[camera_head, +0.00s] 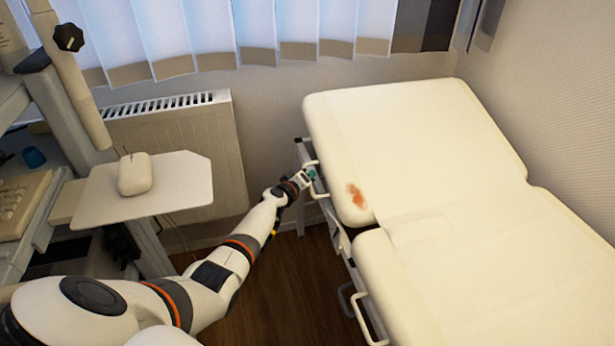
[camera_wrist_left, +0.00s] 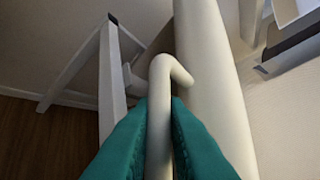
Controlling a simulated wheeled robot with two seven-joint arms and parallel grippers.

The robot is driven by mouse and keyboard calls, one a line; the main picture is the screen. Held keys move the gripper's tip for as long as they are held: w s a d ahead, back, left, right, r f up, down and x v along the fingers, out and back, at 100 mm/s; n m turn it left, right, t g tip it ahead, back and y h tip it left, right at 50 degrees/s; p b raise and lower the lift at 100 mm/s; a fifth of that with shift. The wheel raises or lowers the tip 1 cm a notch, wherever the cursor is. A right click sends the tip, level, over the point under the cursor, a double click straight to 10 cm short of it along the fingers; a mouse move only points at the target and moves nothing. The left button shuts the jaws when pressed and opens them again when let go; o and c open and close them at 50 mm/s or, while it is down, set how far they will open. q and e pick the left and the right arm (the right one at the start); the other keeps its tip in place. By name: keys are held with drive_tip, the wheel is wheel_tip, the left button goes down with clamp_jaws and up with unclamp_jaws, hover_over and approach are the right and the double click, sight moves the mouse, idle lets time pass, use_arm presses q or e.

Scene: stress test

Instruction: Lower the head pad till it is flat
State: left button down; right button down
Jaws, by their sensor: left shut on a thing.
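The cream head pad (camera_head: 425,135) is the far section of the examination couch. It lies close to level with the section in front, with a dark gap at their left corner; I cannot tell its exact angle. My left gripper (camera_head: 310,175) is at the couch's left side, below the pad's edge. Its teal fingers (camera_wrist_left: 159,110) are shut on a white bent handle (camera_wrist_left: 158,78), one on each side of the bar. In the head view the handle (camera_head: 318,192) is partly hidden by the gripper. My right gripper is out of view.
A reddish stain (camera_head: 356,196) marks the head pad. A radiator (camera_head: 195,160) and blinds stand behind. Wooden floor (camera_head: 295,280) lies between.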

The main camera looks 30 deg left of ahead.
use_arm(q)
wheel_tip(320, 180, down, 8)
drive_tip(key=n+g+h+b, duration=0.1)
drive_tip(key=g, duration=0.1)
drive_tip(key=shift+s+d+r+n+g, duration=0.25)
drive_tip(key=shift+s+d+n+g, duration=0.05)
drive_tip(key=shift+d+n+g, duration=0.1)
drive_tip(key=c, duration=1.5)
unclamp_jaws()
drive_tip(key=shift+a, duration=0.1)
drive_tip(key=shift+o, duration=0.2)
drive_tip(key=shift+w+r, duration=0.1)
drive_tip(key=shift+r, duration=0.05)
drive_tip(key=p+v, duration=0.8)
drive_tip(key=v, duration=0.4)
drive_tip(key=shift+a, duration=0.2)
